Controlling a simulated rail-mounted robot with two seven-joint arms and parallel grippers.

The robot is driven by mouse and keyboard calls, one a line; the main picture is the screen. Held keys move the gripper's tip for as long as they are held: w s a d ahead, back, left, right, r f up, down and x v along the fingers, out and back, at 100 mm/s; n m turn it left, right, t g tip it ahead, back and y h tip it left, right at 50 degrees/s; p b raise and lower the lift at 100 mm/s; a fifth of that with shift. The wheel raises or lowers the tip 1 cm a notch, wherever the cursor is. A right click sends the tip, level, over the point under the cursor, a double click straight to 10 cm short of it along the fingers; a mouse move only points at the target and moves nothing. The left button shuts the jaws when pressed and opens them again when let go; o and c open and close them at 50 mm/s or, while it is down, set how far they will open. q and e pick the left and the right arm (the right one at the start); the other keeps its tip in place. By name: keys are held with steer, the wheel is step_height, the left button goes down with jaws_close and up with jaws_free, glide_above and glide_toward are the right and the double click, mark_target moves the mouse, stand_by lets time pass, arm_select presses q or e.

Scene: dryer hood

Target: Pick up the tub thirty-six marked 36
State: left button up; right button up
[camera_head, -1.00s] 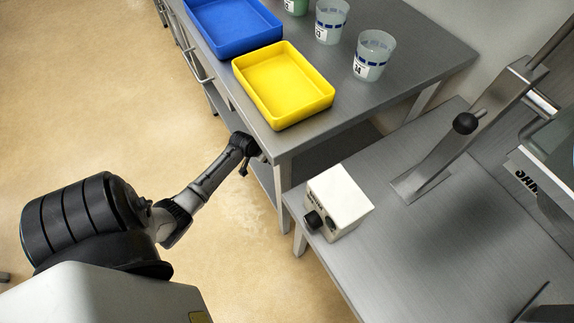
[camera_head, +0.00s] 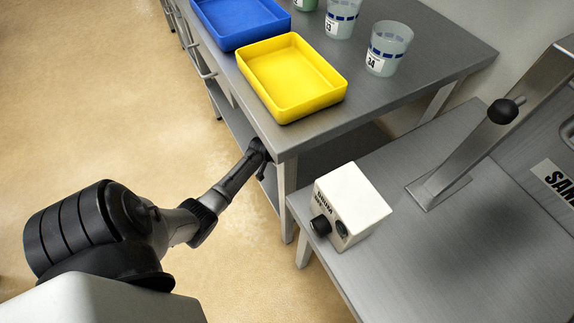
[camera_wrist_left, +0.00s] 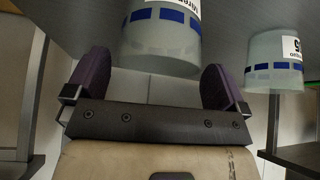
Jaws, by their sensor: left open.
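My left gripper (camera_wrist_left: 154,76) is open in the left wrist view, with a dark purple pad on each side. A translucent tub (camera_wrist_left: 160,42) with a blue-marked band shows between and just beyond the pads; no grip on it is visible. Its label is cut off and the number cannot be read. A second such tub (camera_wrist_left: 275,66) is at the right, its label only partly shown. In the head view my left arm reaches to the front of the steel table, under its top edge, and the gripper itself is hidden there. My right gripper is not in view.
On the steel table (camera_head: 420,85) stand a yellow tray (camera_head: 292,78), a blue tray (camera_head: 238,20), tub 34 (camera_head: 389,47), tub 33 (camera_head: 341,16) and a green-filled tub (camera_head: 305,4). A white control box (camera_head: 350,203) sits on the lower right bench (camera_head: 460,250).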

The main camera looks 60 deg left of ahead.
arm_select(q)
steer(key=b+x, duration=0.2)
steer(key=x, duration=0.1)
steer(key=shift+w+f, duration=0.2)
steer(key=shift+r, duration=0.1)
steer(key=shift+c, duration=0.5)
steer(key=c, duration=0.5)
steer(key=shift+r, duration=0.1)
